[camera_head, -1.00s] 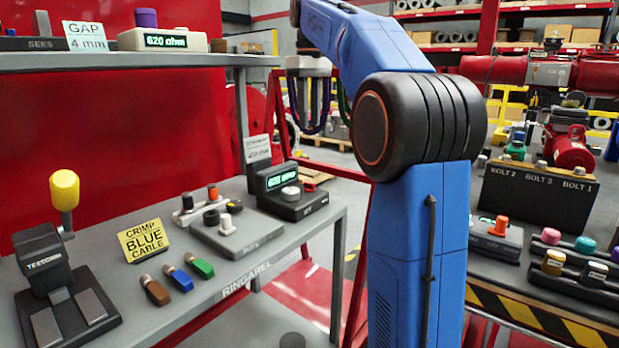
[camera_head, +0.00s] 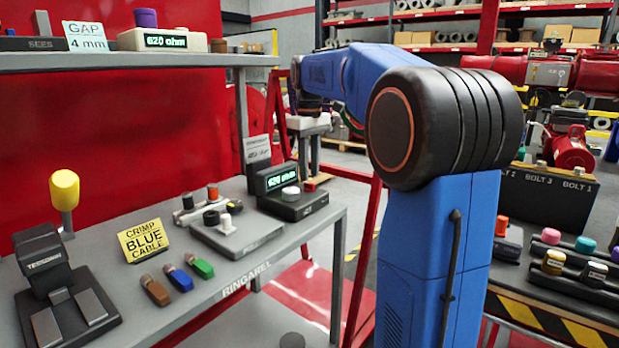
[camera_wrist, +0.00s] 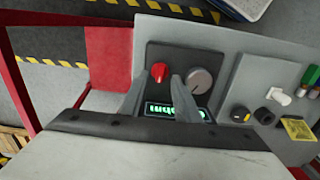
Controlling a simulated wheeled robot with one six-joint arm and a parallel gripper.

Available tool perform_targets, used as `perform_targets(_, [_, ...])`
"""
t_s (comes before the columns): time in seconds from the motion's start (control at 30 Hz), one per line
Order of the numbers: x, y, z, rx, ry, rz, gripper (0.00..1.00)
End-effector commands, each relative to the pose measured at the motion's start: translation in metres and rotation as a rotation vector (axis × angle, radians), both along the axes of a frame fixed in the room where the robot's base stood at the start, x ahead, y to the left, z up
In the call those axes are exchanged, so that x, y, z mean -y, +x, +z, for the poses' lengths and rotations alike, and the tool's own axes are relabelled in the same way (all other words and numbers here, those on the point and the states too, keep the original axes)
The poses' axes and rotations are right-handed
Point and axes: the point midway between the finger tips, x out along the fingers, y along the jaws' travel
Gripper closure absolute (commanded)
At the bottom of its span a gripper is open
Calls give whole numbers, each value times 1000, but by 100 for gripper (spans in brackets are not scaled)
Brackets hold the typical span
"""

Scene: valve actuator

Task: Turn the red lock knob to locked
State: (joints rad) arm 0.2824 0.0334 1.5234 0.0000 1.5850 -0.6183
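The red lock knob (camera_wrist: 160,72) sits on a dark device panel (camera_wrist: 194,60), beside a round grey knob (camera_wrist: 199,80) and a lit green display (camera_wrist: 173,111). In the head view, a bit of the red knob (camera_head: 310,186) shows at the device's right end. My gripper (camera_wrist: 160,80) is open, with its two grey fingers apart. In the wrist view, the red knob appears between the fingertips. In the head view, my gripper (camera_head: 308,168) points down over the device's right end. I cannot tell whether the fingers touch the knob.
The device stands on the grey bench (camera_head: 225,290). Left of it are a plate with small knobs (camera_head: 235,235), several coloured connectors (camera_head: 180,279), a yellow sign (camera_head: 144,241) and a yellow-handled crimper (camera_head: 64,190). A red frame post (camera_head: 362,260) stands just right of the bench.

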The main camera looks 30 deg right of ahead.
Motion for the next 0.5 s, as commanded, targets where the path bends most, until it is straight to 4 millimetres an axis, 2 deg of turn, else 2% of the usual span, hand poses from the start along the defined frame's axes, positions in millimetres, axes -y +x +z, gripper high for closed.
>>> perform_targets(0.2, [0,0,-22,0,0,0,71])
perform_targets(0.5, [0,0,-28,0,0,0,71])
